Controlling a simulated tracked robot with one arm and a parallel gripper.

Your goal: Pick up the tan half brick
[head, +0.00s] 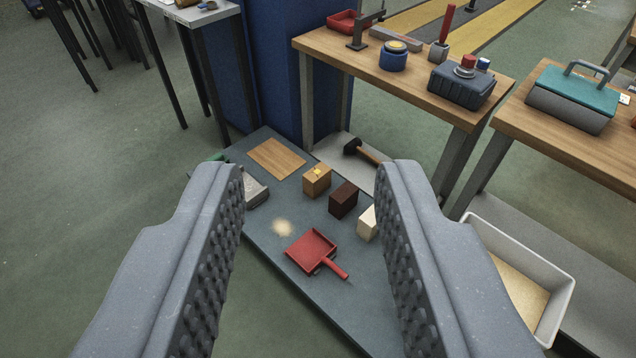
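The tan half brick (317,181) stands on a low dark grey board, with a small yellow mark on its top. A dark brown block (343,200) stands just right of it, and a cream block (368,223) beyond that is partly hidden by my right finger. My gripper (310,170) is open and empty, its two ridged fingers wide apart. In the picture the tan half brick lies between the fingertips, but the gripper is well short of it and not touching it.
The low board (285,250) also holds a red dustpan (313,250), a thin wooden panel (276,158) and a pale pile (282,228). A hammer (362,150) lies behind the blocks. A blue pillar (270,75) and wooden workbench (400,75) stand behind. A white tray (562,290) is right.

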